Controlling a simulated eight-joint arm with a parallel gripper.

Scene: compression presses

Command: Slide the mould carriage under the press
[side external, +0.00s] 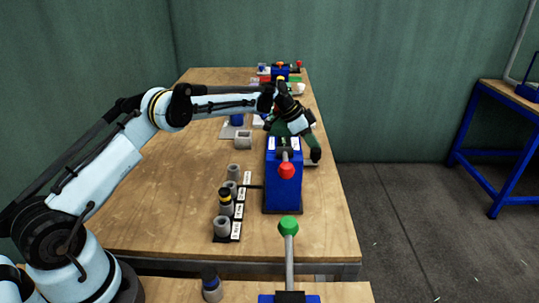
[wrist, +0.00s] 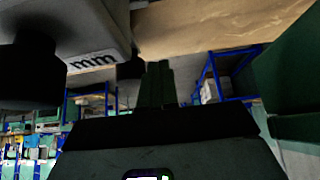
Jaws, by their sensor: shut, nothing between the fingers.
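A blue press (side external: 283,190) with a red-knobbed lever (side external: 286,170) stands upright near the right edge of the wooden table in the side external view. My gripper (side external: 314,155) is at the far right side of this press, pointing down. Its two fingers (wrist: 158,85) are together with nothing between them in the wrist view. A grey block (wrist: 90,25) with "mm" lettering is close by at upper left there, apart from the fingertips. I cannot tell whether this block is part of the mould carriage. I cannot make out the carriage clearly; the press and my arm hide the area behind.
Several grey cylinders (side external: 222,228) stand on a black labelled strip left of the press. A green-knobbed lever (side external: 289,228) rises in front. More blue equipment (side external: 281,73) stands at the table's far end. The table (side external: 165,205) is clear at left.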

